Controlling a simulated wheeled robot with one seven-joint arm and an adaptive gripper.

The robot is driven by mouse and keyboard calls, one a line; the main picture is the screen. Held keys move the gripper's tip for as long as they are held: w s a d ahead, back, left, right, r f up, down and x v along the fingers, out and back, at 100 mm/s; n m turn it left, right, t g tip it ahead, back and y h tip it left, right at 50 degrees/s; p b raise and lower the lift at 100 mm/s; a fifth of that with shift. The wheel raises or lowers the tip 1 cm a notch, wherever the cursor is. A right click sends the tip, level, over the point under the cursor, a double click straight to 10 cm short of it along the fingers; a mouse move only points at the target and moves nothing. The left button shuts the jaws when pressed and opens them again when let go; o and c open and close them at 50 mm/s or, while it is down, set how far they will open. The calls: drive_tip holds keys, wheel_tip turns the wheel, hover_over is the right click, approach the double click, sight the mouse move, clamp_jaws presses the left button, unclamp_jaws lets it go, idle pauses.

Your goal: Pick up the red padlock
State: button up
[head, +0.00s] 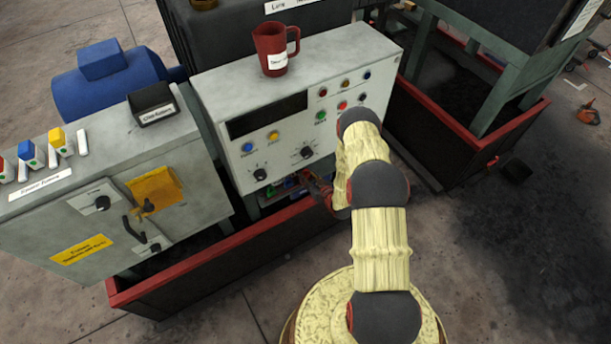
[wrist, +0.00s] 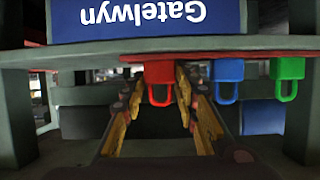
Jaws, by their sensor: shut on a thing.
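The red padlock (wrist: 158,74) is in the middle of the wrist view, with its shackle pointing down in that picture. My gripper (wrist: 160,90) has its two yellow-padded fingers on either side of the padlock and is shut on it. The padlock is still close against the edge of the shelf (wrist: 200,45); I cannot tell whether they touch. In the head view my gripper (head: 312,184) reaches under the front of the grey control console, and the red padlock cannot be made out clearly there.
A blue padlock (wrist: 227,72) and a green padlock (wrist: 287,70) are in a row right of the red one in the wrist view. A red jug (head: 271,50) stands on the console (head: 225,88). A red-rimmed trough (head: 210,245) runs below.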

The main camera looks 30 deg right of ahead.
sight(307, 170)
clamp_jaws()
drive_tip(key=shift+r, duration=0.45)
wheel_tip(307, 170, up, 3)
drive_tip(key=shift+f+p, duration=0.2)
drive_tip(key=shift+p, duration=0.65)
drive_tip(key=w+r+p+v, duration=0.1)
drive_tip(key=r+p+v, duration=0.2)
drive_tip(key=v, duration=1.3)
drive_tip(key=shift+r+p, duration=0.25)
drive_tip(key=shift+p, duration=0.2)
